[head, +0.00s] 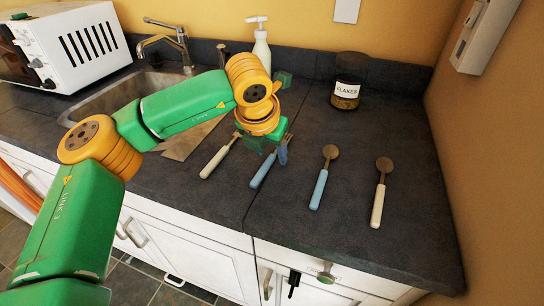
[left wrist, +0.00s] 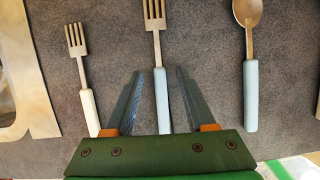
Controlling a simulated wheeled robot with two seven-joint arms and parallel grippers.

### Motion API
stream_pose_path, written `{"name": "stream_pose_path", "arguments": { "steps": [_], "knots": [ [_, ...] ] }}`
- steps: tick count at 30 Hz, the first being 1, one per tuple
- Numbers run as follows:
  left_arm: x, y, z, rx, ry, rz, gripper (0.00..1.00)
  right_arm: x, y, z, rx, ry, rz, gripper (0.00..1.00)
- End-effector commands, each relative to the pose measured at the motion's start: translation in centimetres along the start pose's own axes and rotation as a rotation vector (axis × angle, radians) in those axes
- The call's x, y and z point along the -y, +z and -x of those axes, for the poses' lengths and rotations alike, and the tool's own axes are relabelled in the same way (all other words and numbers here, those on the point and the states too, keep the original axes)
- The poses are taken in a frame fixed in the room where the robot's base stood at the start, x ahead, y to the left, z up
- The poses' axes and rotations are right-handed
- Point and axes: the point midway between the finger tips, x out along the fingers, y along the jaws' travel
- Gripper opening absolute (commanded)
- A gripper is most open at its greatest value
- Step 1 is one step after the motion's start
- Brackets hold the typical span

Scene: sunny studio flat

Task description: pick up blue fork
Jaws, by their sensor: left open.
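The blue fork (head: 263,170) lies on the dark counter, between a white-handled fork (head: 215,161) and a blue-handled spoon (head: 318,187). In the left wrist view the blue fork (left wrist: 161,95) runs upright up the picture, tines at the top. My left gripper (head: 268,150) is over the fork, pointing down. In the left wrist view its two open fingers (left wrist: 158,78) stand on either side of the blue handle, with a gap on both sides. The upper part of the fork is partly hidden by the gripper in the head view. My right gripper does not show.
A white-handled spoon (head: 378,204) lies at the right. A jar labelled FLAKES (head: 346,94), a soap bottle (head: 262,52) and a sink (head: 130,90) are behind. A white toaster oven (head: 70,45) stands at the back left.

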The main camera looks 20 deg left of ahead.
Motion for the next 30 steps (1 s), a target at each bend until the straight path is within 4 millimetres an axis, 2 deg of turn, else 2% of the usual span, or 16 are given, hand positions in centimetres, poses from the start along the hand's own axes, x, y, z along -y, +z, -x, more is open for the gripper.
{"name": "stream_pose_path", "arguments": {
  "steps": [8, 14, 15, 25, 27, 30],
  "knots": [
    [0.0, -0.1, -0.2, 0.000, 0.000, 0.000, 0.55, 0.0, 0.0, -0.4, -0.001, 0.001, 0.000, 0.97],
    [0.0, -0.1, -0.1, -0.001, 0.000, 0.000, 0.04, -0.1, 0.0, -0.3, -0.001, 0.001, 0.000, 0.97],
    [0.0, -0.1, -0.1, -0.001, 0.000, 0.000, 0.00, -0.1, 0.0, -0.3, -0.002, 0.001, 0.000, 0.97],
    [0.0, 0.0, 0.0, 0.000, 0.000, 0.000, 0.00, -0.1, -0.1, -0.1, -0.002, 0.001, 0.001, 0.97],
    [0.0, 0.1, 0.3, 0.001, -0.001, 0.000, 0.00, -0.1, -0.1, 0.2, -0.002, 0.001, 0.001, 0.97],
    [0.0, 0.6, 1.2, 0.003, -0.001, 0.001, 0.00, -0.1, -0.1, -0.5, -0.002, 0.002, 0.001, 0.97]
  ]
}}
